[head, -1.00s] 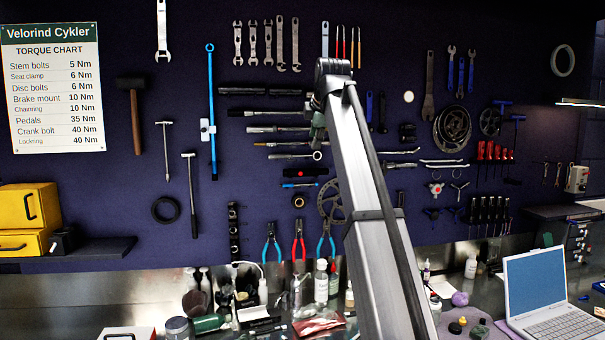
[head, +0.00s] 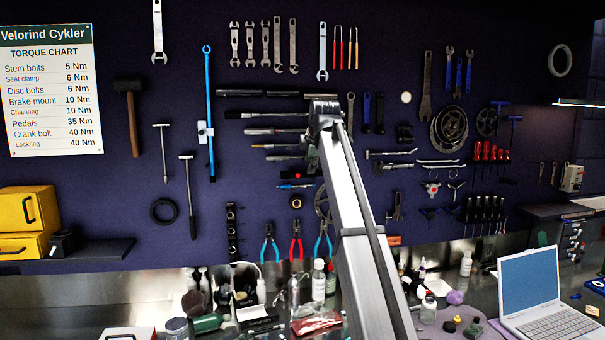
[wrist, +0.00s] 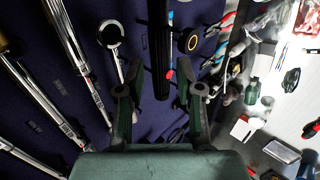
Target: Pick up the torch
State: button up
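A black cylindrical thing, which looks like the torch (wrist: 161,55), lies along the dark tool wall in the wrist view. In the head view a black item with a red spot (head: 297,175), partly behind my arm, seems to be the same thing. My gripper (wrist: 160,95) is open, its green-grey fingers spread on either side of the cylinder's near end. I see no contact, and the depth between fingers and cylinder is unclear. In the head view my arm hides most of the gripper.
A tape roll (wrist: 192,42) and pliers (wrist: 222,22) are close on the right. The bench below holds bottles (head: 318,282) and a laptop (head: 535,290).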

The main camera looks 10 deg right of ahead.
aim_at(304, 174)
jog(key=shift+p+x, duration=1.15)
jog(key=shift+x, duration=1.4)
grip_shut()
jog(key=shift+r+b, duration=0.2)
jog(key=shift+b, duration=0.35)
